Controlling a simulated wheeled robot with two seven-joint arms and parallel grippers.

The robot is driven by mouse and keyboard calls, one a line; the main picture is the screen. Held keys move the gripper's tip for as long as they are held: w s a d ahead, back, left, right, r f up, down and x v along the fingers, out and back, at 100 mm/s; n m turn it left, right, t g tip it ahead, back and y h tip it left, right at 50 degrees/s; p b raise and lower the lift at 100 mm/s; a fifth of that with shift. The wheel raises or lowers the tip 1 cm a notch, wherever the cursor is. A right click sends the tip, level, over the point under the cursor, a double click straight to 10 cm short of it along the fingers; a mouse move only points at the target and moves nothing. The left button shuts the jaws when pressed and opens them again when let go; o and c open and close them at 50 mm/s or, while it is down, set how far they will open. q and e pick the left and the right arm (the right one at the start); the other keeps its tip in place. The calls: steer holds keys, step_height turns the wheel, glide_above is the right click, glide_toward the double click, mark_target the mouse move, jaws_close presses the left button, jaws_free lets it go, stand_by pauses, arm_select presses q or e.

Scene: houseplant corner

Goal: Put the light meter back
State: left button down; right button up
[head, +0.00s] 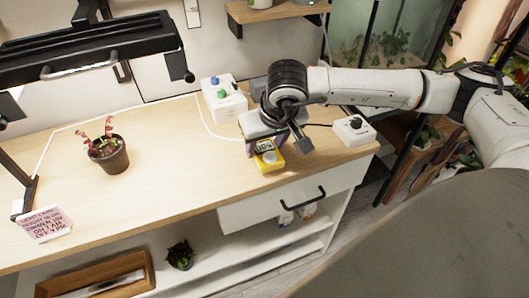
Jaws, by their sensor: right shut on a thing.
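The light meter (268,160) is yellow with a small display that reads something like "501". My right gripper (263,146) is shut on its upper part. The meter is at the front of the wooden bench (180,165), right of the middle. I cannot tell whether it touches the bench top or hangs just above it. My right arm comes in from the right and hides part of the bench behind the gripper. My left gripper is not in view.
A potted red plant (109,155) stands on the bench's left half, near a pink note (45,224). A white box with blue and green knobs (223,97) and a white dial box (354,129) flank my gripper. A black lamp (90,48) overhangs the left. The bench's middle is clear.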

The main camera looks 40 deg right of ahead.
mark_target(266, 151)
steer(key=shift+f, duration=1.55)
steer(key=o, duration=1.3)
steer(key=shift+c, duration=0.2)
steer(key=shift+r, duration=0.3)
steer(key=v, duration=1.1)
steer(key=shift+s+r, duration=0.2)
steer(key=shift+r, duration=0.15)
